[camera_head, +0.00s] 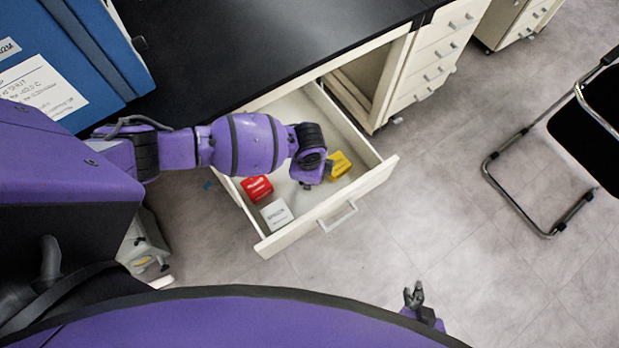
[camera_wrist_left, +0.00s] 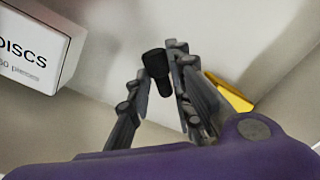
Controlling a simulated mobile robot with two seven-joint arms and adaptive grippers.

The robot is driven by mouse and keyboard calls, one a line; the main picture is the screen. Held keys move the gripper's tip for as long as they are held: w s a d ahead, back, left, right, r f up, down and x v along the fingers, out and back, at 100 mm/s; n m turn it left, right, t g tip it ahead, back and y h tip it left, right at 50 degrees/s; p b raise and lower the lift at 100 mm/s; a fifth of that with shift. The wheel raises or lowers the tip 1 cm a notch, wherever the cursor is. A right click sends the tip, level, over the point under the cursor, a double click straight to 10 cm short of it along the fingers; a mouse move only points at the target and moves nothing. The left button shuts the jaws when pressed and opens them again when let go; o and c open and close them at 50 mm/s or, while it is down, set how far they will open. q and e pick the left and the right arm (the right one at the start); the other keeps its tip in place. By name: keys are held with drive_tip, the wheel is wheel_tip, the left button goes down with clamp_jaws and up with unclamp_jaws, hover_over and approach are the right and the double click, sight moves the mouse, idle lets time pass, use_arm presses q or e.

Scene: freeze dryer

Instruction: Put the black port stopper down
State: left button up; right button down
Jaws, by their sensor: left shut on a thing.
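The black port stopper (camera_wrist_left: 157,68) is a small dark knob with a wider head and a narrower stem. It shows in the left wrist view between the fingers of my left gripper (camera_wrist_left: 155,95), which is shut on it. In the head view my left arm reaches over the open drawer (camera_head: 375,178), and its wrist hides most of the left gripper and the stopper. My right gripper (camera_head: 414,294) is at the lower right of the head view, away from the drawer, small, with its fingers apart and empty.
The drawer holds a red box (camera_head: 257,188), a white box (camera_head: 277,215) and a yellow box (camera_head: 339,164). The white box (camera_wrist_left: 35,48) is close on the left in the wrist view. A black bench top (camera_head: 250,45) lies behind; a chair (camera_head: 585,115) stands right.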

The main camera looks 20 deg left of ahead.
use_arm(q)
drive_tip(key=shift+f, duration=0.4)
use_arm(e)
drive_tip(key=shift+f, duration=0.15)
use_arm(q)
drive_tip(key=shift+f, duration=0.45)
drive_tip(key=o, duration=0.8)
drive_tip(key=shift+o, duration=0.7)
use_arm(e)
drive_tip(key=shift+s+f, duration=0.25)
drive_tip(key=shift+s, duration=0.15)
